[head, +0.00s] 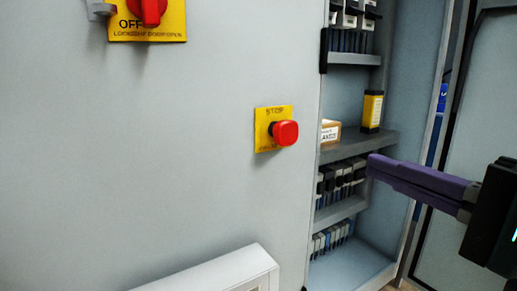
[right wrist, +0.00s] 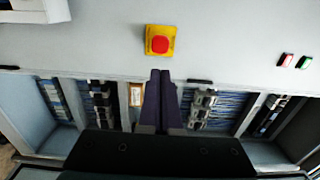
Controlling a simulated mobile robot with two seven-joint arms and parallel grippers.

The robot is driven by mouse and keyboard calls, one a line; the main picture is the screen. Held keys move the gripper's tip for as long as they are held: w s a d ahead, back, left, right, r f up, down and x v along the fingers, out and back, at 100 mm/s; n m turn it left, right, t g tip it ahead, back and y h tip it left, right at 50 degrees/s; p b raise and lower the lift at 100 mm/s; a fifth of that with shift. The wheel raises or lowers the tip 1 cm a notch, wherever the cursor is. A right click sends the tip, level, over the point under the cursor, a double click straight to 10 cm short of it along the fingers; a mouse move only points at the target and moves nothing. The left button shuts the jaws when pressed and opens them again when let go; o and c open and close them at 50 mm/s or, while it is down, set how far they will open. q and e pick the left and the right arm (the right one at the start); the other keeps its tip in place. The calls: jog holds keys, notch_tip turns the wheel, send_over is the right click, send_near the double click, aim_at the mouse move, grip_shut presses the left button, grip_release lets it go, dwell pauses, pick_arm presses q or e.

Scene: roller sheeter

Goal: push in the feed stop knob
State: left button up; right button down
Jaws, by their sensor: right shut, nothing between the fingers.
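The feed stop knob (head: 285,133) is a red mushroom button on a yellow plate (head: 262,143) marked STOP, on the flat grey panel. It also shows in the right wrist view as a red knob (right wrist: 159,45) on its yellow plate. My right gripper (head: 371,165) has purple fingers and is shut and empty. In the head view its tips are to the right of the knob and a little lower, apart from it. In the right wrist view the fingertips (right wrist: 160,73) point toward the knob, just below it in the picture. My left gripper is not in view.
A red rotary switch (head: 148,10) on a yellow plate marked OFF is at the upper left. An open cabinet with shelves (head: 357,140) of electrical parts stands right of the panel, with its door (head: 450,245) open. A white box (head: 225,275) juts out at the bottom.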

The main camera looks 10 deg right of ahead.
jog(key=b, duration=0.2)
send_near(290, 139)
jog(key=x, duration=0.7)
jog(key=shift+d+r, duration=0.1)
jog(key=shift+r, duration=0.25)
jog(key=shift+w+a+f+p, duration=0.2)
jog(key=shift+w+p, duration=0.1)
jog(key=shift+w, duration=0.15)
jog(key=shift+f, duration=0.15)
jog(key=shift+s, duration=0.1)
